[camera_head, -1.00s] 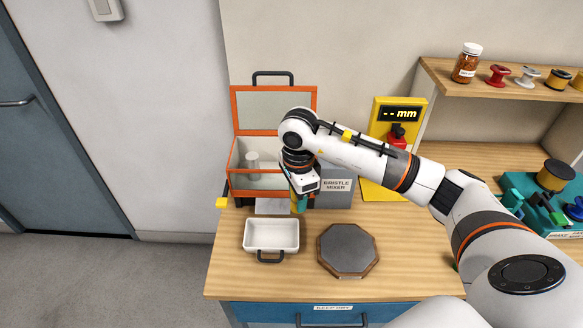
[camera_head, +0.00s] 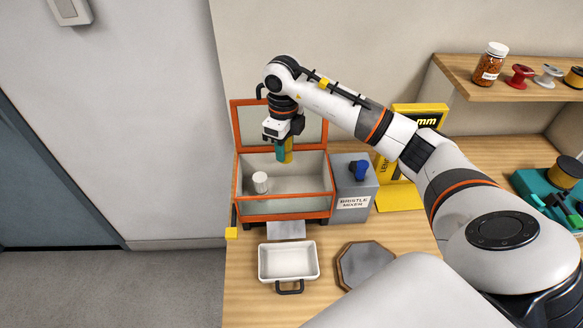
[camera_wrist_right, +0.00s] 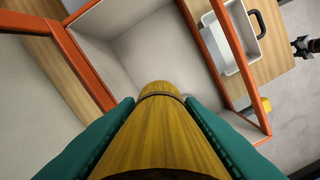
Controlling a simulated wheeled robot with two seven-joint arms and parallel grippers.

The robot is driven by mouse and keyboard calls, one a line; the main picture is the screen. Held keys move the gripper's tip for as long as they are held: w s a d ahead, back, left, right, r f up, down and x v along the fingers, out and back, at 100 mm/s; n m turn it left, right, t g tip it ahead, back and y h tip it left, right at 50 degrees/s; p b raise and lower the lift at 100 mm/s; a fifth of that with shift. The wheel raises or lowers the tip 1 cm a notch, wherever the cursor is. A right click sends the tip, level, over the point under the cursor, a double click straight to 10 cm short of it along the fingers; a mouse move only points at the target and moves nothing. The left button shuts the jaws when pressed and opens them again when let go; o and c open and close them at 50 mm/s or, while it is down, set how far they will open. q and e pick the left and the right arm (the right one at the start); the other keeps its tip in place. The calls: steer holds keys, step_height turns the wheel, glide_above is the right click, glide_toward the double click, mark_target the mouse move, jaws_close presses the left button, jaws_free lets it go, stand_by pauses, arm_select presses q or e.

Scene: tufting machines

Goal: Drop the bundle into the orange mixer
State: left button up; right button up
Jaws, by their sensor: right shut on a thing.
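The orange mixer (camera_head: 284,216) is an orange-framed box with clear or pale walls and its lid raised at the back. A white cylinder (camera_head: 260,183) stands inside it at the left. My right gripper (camera_head: 284,157) has teal fingers and is shut on the yellow-brown bundle (camera_head: 288,150). The bundle points down above the mixer's opening, towards the back. In the right wrist view the bundle (camera_wrist_right: 160,130) sits between both fingers, with a dark band near its far end, and the mixer's orange frame (camera_wrist_right: 213,50) surrounds it.
A grey control box (camera_head: 355,190) with a blue knob and a bristle mixer label adjoins the mixer's right side. A white tray (camera_head: 288,278) and an octagonal plate (camera_head: 347,266) lie in front. A yellow gauge (camera_head: 420,112) and a shelf stand to the right.

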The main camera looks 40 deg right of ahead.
mark_target(288, 162)
steer(key=f, duration=0.1)
steer(key=s+f+b, duration=0.1)
steer(key=f+b, duration=0.1)
steer(key=shift+s+f, duration=0.25)
steer(key=shift+s, duration=0.1)
steer(key=shift+w+f+b, duration=0.15)
steer(key=shift+f+b, duration=0.25)
steer(key=shift+f, duration=0.1)
steer(key=shift+w+f+b, duration=0.15)
steer(key=shift+f+b, duration=0.2)
steer(key=shift+f, duration=0.15)
steer(key=shift+s+r, duration=0.1)
steer(key=o, duration=0.8)
arm_select(q)
steer(key=s+f, duration=0.3)
steer(key=shift+s+f, duration=0.15)
steer(key=shift+f, duration=0.15)
arm_select(e)
steer(key=shift+o, duration=1.3)
